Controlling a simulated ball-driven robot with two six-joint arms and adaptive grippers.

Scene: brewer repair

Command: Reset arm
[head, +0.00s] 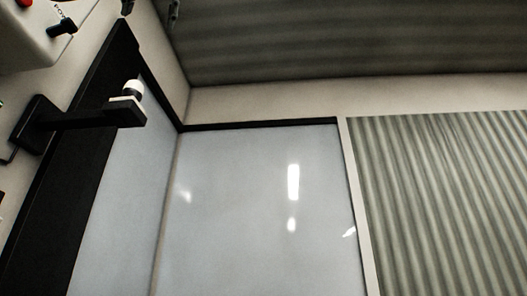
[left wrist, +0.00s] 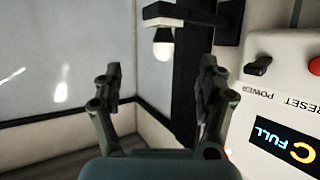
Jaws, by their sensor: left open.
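My left gripper (left wrist: 160,72) shows in the left wrist view with its two dark fingers spread wide. It is open, with nothing between the fingers. Beyond and between the fingertips is a white bulb (left wrist: 162,45) hanging from a dark bracket; the gap to it is hard to judge. In the head view I cannot make out a gripper clearly. My right gripper is in neither view.
A pale control box (left wrist: 288,85) with a black switch (left wrist: 258,66), a red button (left wrist: 315,66) and a lit "FULL" display (left wrist: 283,140) stands right of the fingers. In the head view, the bracket (head: 90,117) juts from a black frame beside glossy grey panels (head: 250,200).

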